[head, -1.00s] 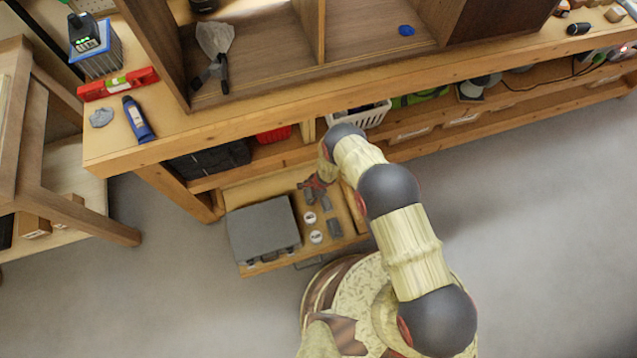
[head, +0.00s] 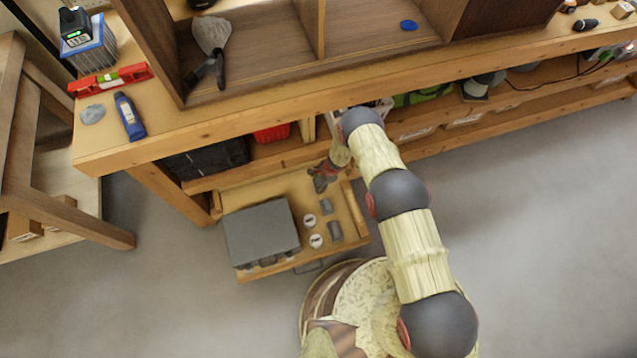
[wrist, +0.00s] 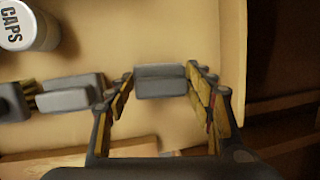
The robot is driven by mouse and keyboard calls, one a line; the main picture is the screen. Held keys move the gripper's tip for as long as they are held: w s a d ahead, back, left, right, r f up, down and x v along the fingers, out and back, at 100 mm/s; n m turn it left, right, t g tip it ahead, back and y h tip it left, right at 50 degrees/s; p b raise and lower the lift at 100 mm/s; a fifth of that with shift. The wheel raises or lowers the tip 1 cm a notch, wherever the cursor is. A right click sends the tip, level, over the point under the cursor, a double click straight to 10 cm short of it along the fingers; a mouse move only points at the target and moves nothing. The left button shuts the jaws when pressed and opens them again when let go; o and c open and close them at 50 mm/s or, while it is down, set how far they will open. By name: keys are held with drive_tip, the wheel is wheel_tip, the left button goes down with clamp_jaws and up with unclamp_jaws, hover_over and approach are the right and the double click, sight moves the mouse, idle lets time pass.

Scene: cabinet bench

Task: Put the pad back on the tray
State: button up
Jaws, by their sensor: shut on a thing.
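My gripper (head: 321,180) is over the back right part of the pull-out wooden tray (head: 347,222), below the bench. In the wrist view its two fingers are shut on a small grey pad (wrist: 161,81), which sits crosswise between the fingertips. I cannot tell whether the held pad touches the tray surface. Another grey pad (wrist: 66,95) lies on the tray to its left, with a further darker grey piece (wrist: 11,103) at the left edge. In the head view two grey pieces (head: 326,206) (head: 335,231) lie in front of my gripper.
A white jar marked CAPS (wrist: 28,26) stands on the tray; two round white lids (head: 316,241) show in the head view. A large grey case (head: 261,233) fills the tray's left side. The bench edge (head: 330,98) and lower shelf overhang behind. Floor to the right is clear.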

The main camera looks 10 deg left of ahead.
sight(319, 182)
drive_tip(key=o, duration=1.3)
drive_tip(key=shift+f, duration=0.15)
drive_tip(key=p+v, duration=0.3)
drive_tip(key=v, duration=0.2)
drive_tip(key=shift+r, duration=0.3)
drive_tip(key=d+p, duration=0.1)
drive_tip(key=d, duration=0.3)
drive_tip(key=s+d+p, duration=0.1)
drive_tip(key=d, duration=0.3)
drive_tip(key=d+p, duration=0.1)
drive_tip(key=d, duration=0.3)
drive_tip(key=shift+s+f, duration=0.25)
drive_tip(key=shift+f, duration=0.1)
drive_tip(key=shift+a, duration=0.1)
